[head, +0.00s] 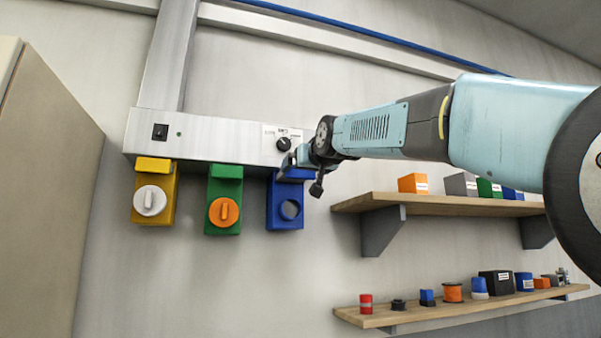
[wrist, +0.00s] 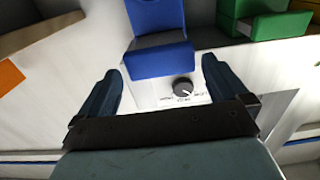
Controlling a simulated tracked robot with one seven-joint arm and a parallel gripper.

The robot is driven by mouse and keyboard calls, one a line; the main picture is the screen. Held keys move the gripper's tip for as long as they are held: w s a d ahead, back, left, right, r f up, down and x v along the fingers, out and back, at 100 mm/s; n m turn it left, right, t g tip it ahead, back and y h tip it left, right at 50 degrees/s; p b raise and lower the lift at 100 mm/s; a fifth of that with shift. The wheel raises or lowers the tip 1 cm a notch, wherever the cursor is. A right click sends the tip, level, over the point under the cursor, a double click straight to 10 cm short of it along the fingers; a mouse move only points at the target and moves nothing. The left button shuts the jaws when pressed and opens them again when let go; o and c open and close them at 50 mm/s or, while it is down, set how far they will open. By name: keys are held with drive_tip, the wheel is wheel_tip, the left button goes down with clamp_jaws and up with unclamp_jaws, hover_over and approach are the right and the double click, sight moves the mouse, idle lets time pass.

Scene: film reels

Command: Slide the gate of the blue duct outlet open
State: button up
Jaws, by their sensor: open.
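The blue duct outlet (head: 285,208) hangs at the right end of a row of three under a grey wall duct. My gripper (head: 296,164) is at that top end. In the wrist view, my gripper (wrist: 160,67) is open, with one dark finger on each side of the blue tab (wrist: 162,62). I see no clear contact; the depth between fingers and tab is hard to judge.
The grey duct (head: 210,137) carries a black knob (head: 283,144) close above the blue outlet. To the left are a green outlet (head: 235,185) with an orange cap and a yellow outlet (head: 169,200) with a white cap. Shelves (head: 455,204) with small items are at right.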

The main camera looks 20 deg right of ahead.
drive_tip(key=s, duration=1)
drive_tip(key=s+a+f+g, duration=0.1)
drive_tip(key=s+f+g, duration=0.15)
drive_tip(key=f, duration=0.95)
drive_tip(key=s+f+g, duration=0.2)
drive_tip(key=f+g, duration=0.2)
drive_tip(key=f, duration=0.9)
drive_tip(key=s+f+g, duration=0.3)
drive_tip(key=s+f, duration=0.3)
drive_tip(key=f, duration=0.6)
drive_tip(key=s+f+g, duration=0.3)
drive_tip(key=s+f, duration=0.3)
drive_tip(key=f, duration=0.6)
drive_tip(key=shift+s+a+f, duration=0.2)
drive_tip(key=shift+a+f, duration=0.1)
drive_tip(key=shift+a, duration=0.05)
drive_tip(key=shift+c, duration=0.4)
